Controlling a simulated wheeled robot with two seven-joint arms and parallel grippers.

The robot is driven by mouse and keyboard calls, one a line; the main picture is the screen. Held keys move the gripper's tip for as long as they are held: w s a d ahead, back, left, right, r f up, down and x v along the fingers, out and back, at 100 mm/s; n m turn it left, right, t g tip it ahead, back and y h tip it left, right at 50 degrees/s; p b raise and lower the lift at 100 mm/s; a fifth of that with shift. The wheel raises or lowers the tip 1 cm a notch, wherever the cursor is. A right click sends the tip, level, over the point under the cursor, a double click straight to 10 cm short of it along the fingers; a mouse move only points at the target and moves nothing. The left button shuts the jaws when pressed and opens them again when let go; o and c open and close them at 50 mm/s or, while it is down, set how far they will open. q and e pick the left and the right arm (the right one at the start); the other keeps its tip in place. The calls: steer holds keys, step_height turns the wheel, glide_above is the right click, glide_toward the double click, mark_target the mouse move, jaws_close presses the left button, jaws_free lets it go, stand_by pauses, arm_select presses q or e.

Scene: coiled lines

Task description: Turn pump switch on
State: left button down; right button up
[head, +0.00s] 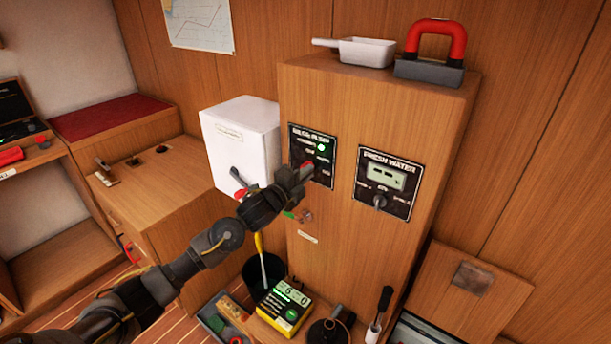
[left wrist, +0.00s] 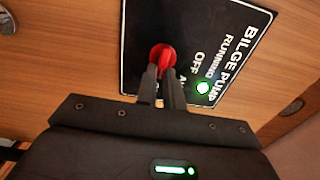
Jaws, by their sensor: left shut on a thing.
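The black bilge pump panel (head: 324,172) is on the front of the wooden cabinet, and it also shows in the left wrist view (left wrist: 140,30). Its red switch knob (left wrist: 161,55) is between the fingertips of my left gripper (left wrist: 160,80). The gripper, also in the head view (head: 303,172), is shut on the knob. A green lamp (left wrist: 203,87) is lit on the panel, near the printed words RUNNING and OFF. The fingers hide part of the knob and some lettering beside it. My right gripper is not in view.
The fresh water panel (head: 386,183) is just to the right. A white box (head: 240,140) stands to the left. A white scoop (head: 365,51) and a red-handled tool (head: 436,40) lie on the cabinet top.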

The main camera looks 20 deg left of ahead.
arm_select(q)
steer(key=c, duration=1.5)
jaws_free()
steer(key=b+v, duration=0.2)
steer(key=v, duration=0.9)
steer(key=shift+d+f, duration=0.1)
